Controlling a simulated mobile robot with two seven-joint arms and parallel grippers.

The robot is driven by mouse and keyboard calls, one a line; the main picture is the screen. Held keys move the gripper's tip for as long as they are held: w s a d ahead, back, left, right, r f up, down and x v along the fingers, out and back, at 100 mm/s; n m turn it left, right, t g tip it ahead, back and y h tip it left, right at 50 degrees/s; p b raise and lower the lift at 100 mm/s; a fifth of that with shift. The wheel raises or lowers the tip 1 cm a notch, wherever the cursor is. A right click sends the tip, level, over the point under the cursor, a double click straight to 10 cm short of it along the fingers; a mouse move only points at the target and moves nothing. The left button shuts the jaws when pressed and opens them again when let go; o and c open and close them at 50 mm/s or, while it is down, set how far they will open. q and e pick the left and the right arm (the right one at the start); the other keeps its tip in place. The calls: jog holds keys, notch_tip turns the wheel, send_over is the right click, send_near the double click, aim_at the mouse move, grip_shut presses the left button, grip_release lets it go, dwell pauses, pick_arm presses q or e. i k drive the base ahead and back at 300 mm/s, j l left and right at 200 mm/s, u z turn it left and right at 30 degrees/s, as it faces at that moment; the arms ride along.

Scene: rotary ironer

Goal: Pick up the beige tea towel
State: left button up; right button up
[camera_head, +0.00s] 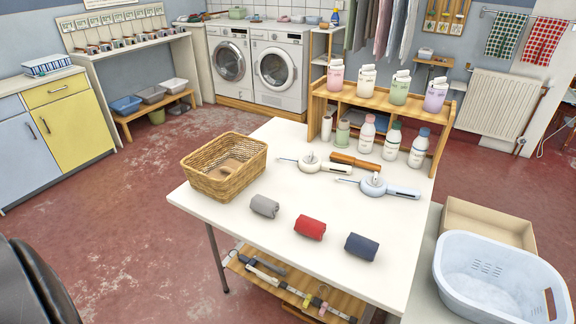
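Three small rolled cloths lie in a slanting row on the front part of the white table (240,236): a grey one (265,206), a red one (310,227) and a dark blue one (361,246). None of these rolls looks beige. The wicker basket (215,185) stands at the table's left corner. A flat brownish patch (232,166) shows inside it; I cannot tell if it is cloth or the basket's bottom. Neither of my grippers is in view.
Two white-and-grey devices (313,163) (375,186) and an orange-brown handled object (355,161) lie behind the rolls. Several bottles (392,139) stand by a wooden shelf (385,98) at the back. Table front is clear.

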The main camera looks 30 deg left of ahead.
aim_at(222, 171)
jog(key=j+z, duration=0.35)
jog(key=j, duration=0.15)
jog(key=j+z, duration=0.35)
jog(key=j, duration=0.2)
jog(key=k+j+z, duration=0.1)
jog(key=j+z, duration=0.25)
jog(key=j, duration=0.15)
jog(key=k+j+z, duration=0.15)
jog(key=j+z, duration=0.2)
jog(key=k+j, duration=0.15)
jog(key=j, duration=0.25)
jog(key=k+j+z, duration=0.1)
jog(key=j, duration=0.3)
jog(key=k+j, duration=0.25)
jog(key=j, duration=0.15)
jog(key=k+j, duration=0.2)
jog(key=j, duration=0.2)
jog(key=k+j+z, duration=0.1)
jog(key=j, duration=0.3)
jog(key=k, duration=0.05)
